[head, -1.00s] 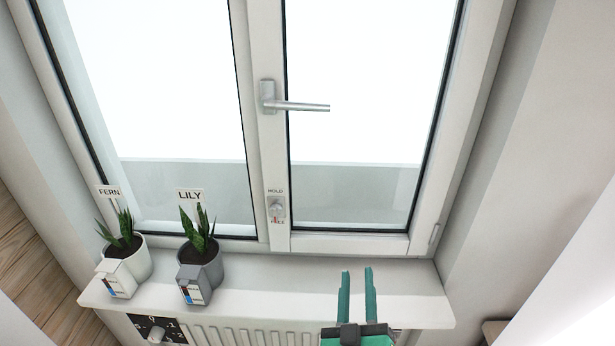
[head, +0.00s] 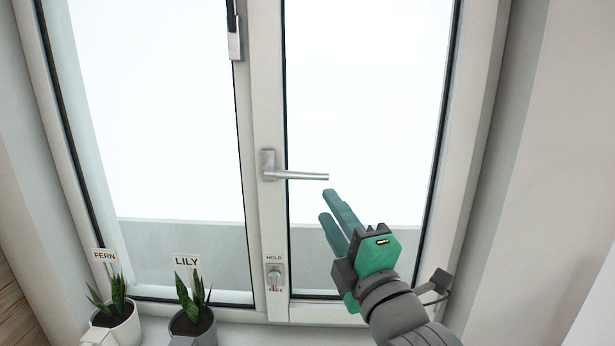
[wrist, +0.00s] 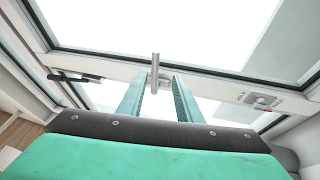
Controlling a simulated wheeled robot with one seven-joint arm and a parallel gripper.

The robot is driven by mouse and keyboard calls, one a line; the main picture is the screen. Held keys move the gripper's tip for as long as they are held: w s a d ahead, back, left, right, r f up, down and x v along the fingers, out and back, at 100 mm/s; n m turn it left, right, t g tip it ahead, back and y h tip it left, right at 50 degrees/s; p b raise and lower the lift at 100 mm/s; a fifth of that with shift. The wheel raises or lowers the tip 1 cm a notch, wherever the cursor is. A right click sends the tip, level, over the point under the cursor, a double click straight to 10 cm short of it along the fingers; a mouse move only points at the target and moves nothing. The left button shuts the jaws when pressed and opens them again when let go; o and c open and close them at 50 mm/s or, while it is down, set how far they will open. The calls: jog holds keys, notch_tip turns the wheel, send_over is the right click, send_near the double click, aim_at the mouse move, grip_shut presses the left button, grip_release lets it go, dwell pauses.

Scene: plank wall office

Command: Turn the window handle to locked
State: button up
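The silver window handle (head: 300,175) is on the frame between the two panes. Its lever points right, level, in the head view. In the wrist view the handle (wrist: 155,72) shows beyond the fingertips, in line with the gap between them. My gripper (head: 333,205) has green fingers that point up and left, just below and right of the lever's free end. The fingers are apart with nothing between them. In the wrist view my gripper (wrist: 158,88) is also open. I cannot tell whether a finger touches the lever.
A small knob (head: 274,277) marked HOLD sits on the frame below the handle. A dark and silver fitting (head: 235,38) is higher on the frame. Potted plants labelled FERN (head: 118,294) and LILY (head: 194,303) stand on the sill at lower left.

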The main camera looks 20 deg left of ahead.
aim_at(309, 178)
jog(key=shift+n, duration=0.4)
jog(key=x, duration=0.7)
jog(key=r+x, duration=0.1)
jog(key=x, duration=0.3)
jog(key=shift+s+a, duration=0.2)
jog(key=shift+s, duration=0.15)
grip_shut()
